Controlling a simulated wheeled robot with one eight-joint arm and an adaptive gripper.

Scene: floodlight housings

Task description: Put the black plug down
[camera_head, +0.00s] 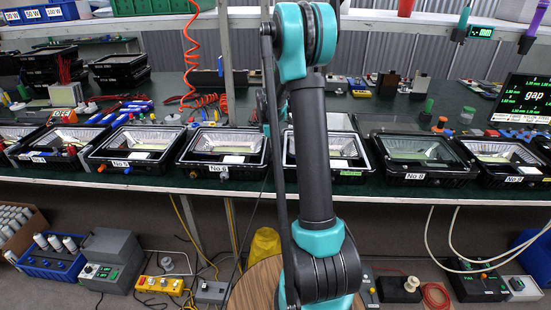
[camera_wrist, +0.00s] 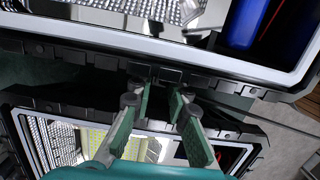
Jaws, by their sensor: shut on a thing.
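My gripper (camera_wrist: 160,98) shows in the wrist view, its two green-padded fingers reaching up to the middle of the picture. They are shut on the black plug (camera_wrist: 167,76), a small dark piece between the fingertips. Its outline blends with the black rim of the floodlight housing (camera_wrist: 240,83) behind it, so I cannot tell whether it touches that rim. A second floodlight housing (camera_wrist: 24,125) lies below, partly behind the fingers. In the head view my arm hides the gripper and the plug.
A row of black floodlight housings (camera_head: 222,148) runs along the front of the green bench, with numbered labels. Behind it lie hand tools, a red coiled hose (camera_head: 190,50) and a gap display (camera_head: 523,98). Boxes and cables stand on the floor below.

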